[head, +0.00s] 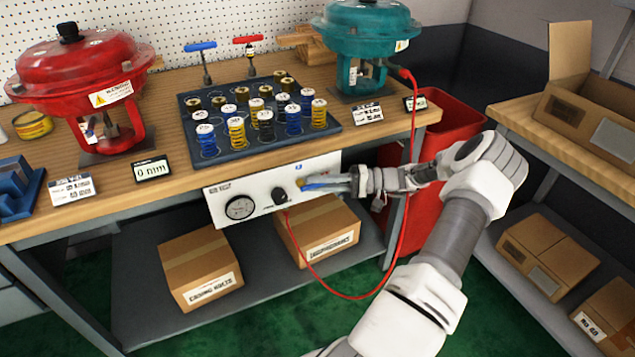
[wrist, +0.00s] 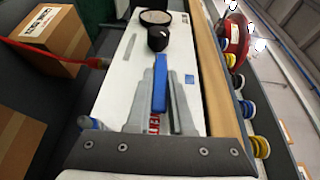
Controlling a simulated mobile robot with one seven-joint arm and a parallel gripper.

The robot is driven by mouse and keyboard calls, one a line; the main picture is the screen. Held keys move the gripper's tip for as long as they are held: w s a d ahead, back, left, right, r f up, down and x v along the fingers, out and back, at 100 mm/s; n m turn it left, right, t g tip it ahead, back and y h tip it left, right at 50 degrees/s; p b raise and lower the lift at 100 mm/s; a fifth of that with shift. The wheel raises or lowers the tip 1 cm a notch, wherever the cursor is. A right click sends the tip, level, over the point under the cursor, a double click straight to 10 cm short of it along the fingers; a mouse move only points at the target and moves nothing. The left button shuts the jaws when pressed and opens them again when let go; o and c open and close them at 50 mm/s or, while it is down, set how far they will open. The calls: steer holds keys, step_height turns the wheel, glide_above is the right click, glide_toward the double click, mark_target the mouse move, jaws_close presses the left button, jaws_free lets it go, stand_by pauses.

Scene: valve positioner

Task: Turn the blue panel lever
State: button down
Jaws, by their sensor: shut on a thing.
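The white control panel (head: 225,192) hangs under the front edge of the workbench. It carries a round gauge, a black knob (head: 279,195) and the blue lever (head: 311,186) at its right part. My gripper (head: 325,183) reaches in from the right and is shut on the blue lever. In the wrist view, the blue lever (wrist: 160,92) lies between the two grey fingers of my gripper (wrist: 161,84), pointing toward the black knob (wrist: 158,38) and the gauge (wrist: 155,17). The lever's pivot is hidden by the gripper.
A red hose (head: 318,279) loops from the panel below my arm up to the teal actuator (head: 366,30). A red actuator (head: 80,70) and a tray of springs (head: 225,150) stand on the bench (head: 175,180). Cardboard boxes (head: 200,265) lie on the shelf below; a red bin (head: 455,118) stands right.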

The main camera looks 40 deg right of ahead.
steer(key=shift+a+f+y, duration=0.1)
steer(key=shift+y, duration=0.3)
steer(key=c, duration=0.8)
jaws_free()
steer(key=p+v, duration=0.1)
steer(key=v, duration=1.6)
steer(key=shift+s+p, duration=0.3)
steer(key=shift+p, duration=0.05)
